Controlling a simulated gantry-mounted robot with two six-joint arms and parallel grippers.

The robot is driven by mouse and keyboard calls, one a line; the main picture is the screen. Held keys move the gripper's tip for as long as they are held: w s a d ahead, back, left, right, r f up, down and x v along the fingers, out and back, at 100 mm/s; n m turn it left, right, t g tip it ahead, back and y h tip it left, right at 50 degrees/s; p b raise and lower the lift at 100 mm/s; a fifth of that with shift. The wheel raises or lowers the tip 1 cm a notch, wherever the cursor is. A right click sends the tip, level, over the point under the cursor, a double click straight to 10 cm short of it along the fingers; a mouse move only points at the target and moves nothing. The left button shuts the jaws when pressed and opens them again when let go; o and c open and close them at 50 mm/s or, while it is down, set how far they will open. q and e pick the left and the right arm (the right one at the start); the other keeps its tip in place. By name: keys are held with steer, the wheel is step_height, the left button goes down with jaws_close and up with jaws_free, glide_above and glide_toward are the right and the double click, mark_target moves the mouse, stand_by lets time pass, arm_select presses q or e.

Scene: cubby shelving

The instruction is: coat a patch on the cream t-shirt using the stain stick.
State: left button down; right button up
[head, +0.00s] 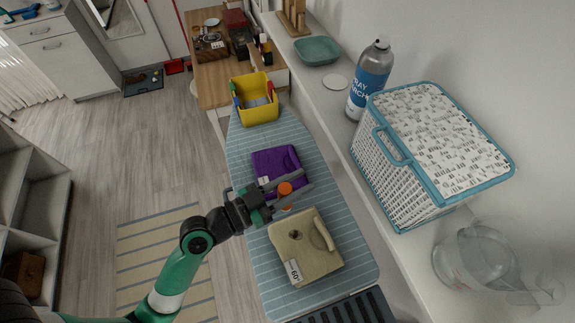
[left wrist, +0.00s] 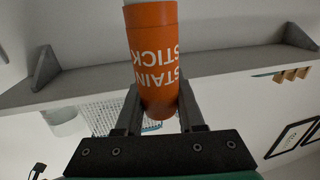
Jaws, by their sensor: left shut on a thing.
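The cream t-shirt (head: 290,248) lies folded on the blue striped ironing board (head: 243,150), with a white tag marked 60 at its lower left. My left gripper (head: 290,194) is shut on the orange stain stick (head: 285,188). It holds the stick just beyond the far edge of the shirt, between it and a purple folded garment (head: 270,160). In the left wrist view the stain stick (left wrist: 155,62) sits between the two fingers, its lettering upside down. Whether the stick touches anything below cannot be told. My right gripper is not in view.
A yellow bin (head: 258,115) stands at the board's far end. On the white ledge at right are a spray can (head: 370,80), a lidded wicker basket (head: 400,190) and a clear jug (head: 475,262). A dark slatted rest (head: 350,308) is at the board's near end.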

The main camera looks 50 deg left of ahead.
arm_select(q)
steer(key=shift+h, duration=0.3)
steer(key=f+b, duration=0.1)
steer(key=f, duration=0.1)
steer(key=d+f+b, duration=0.1)
steer(key=f, duration=0.1)
steer(key=shift+f, duration=0.15)
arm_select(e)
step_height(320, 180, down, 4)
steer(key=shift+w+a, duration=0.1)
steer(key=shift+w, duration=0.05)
